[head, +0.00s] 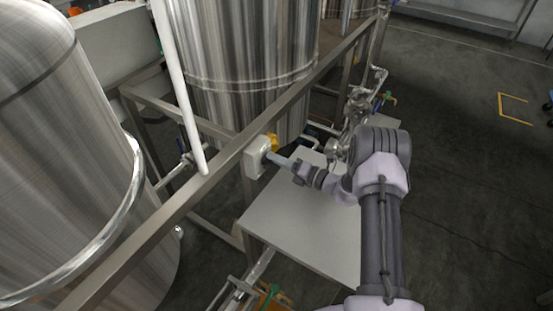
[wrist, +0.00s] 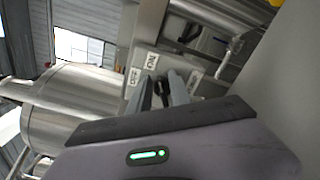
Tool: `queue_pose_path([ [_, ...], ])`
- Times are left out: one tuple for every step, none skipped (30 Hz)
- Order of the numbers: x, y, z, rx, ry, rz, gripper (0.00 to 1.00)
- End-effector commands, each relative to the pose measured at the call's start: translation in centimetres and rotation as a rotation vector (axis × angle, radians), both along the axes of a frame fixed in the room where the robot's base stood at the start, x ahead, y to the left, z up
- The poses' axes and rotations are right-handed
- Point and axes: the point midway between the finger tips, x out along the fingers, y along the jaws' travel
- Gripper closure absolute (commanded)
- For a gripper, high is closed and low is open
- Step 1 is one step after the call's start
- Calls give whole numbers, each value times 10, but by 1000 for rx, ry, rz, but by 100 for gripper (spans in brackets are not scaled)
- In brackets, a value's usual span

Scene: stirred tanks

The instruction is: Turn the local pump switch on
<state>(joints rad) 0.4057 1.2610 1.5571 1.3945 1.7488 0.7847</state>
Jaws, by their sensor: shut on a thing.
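The local pump switch is a small pale box (head: 254,160) on the grey metal frame rail in the head view, with a yellow part (head: 271,142) at its upper right. My gripper (head: 274,157) reaches it from the right, its fingertips at the box's front. In the wrist view the grey box face (wrist: 145,55) carries white labels (wrist: 152,61), lettering too small to read surely. There my gripper (wrist: 161,87) has its two fingers close together in front of the face, shut on the switch knob. The knob is mostly hidden between the fingers, so its position cannot be told.
A flat grey panel (head: 308,222) lies below my gripper. Large steel tanks (head: 245,70) stand behind and left of the frame rail (head: 150,232). A white upright pipe (head: 178,85) stands left of the switch. Pipework (head: 352,115) is beyond my arm. Floor at right is open.

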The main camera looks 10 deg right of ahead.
Motion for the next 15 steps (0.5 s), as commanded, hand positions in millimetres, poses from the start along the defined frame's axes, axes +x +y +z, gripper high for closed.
queue_pose_path([
  [-1,1,-2,6,11,2,100],
  [-1,1,-2,10,15,2,100],
  [-1,1,-2,15,21,3,100],
  [-1,1,-2,17,24,3,100],
  [-1,1,-2,20,26,3,100],
  [-1,1,-3,23,29,3,100],
  [-1,1,-3,25,31,3,100],
  [-1,1,-3,26,32,3,100],
  [-1,1,-3,27,33,3,100],
  [-1,1,-3,27,33,3,100],
  [-1,1,-3,27,33,3,100],
  [-1,1,-3,27,33,3,100],
  [-1,1,-3,27,33,3,100],
  [-1,1,-3,27,33,3,100],
  [-1,1,-3,27,33,3,100],
])
